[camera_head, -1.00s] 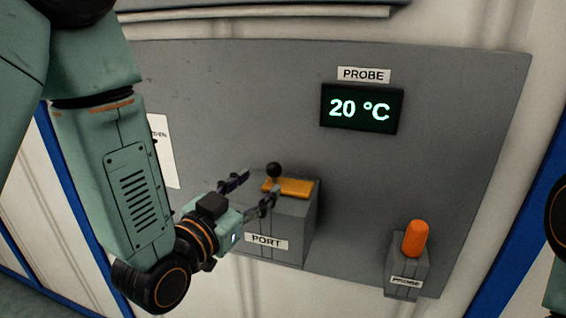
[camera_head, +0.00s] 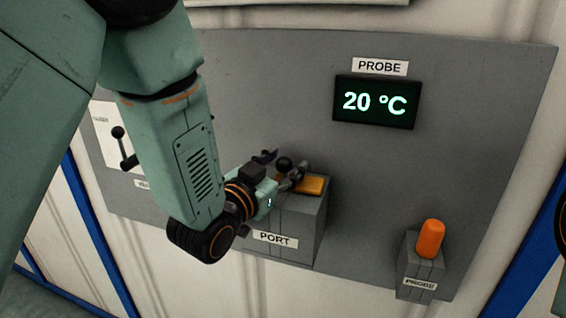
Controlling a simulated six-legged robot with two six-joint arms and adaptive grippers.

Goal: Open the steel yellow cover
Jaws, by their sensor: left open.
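The yellow cover (camera_head: 313,184) lies flat on top of the grey box labelled PORT (camera_head: 309,222). A black ball knob (camera_head: 284,164) stands at the cover's left side. My left gripper (camera_head: 283,166) is open at the cover's left end, with its fingers on either side of the knob. I cannot tell whether the fingers touch it. The gripper and wrist hide the left part of the cover and part of the box. My right gripper is not in view.
An orange probe (camera_head: 431,239) stands in a grey holder (camera_head: 420,268) at the right. A display (camera_head: 375,102) reads 20 °C above. A black-knobbed lever (camera_head: 123,147) is on the panel (camera_head: 250,90) left of my arm.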

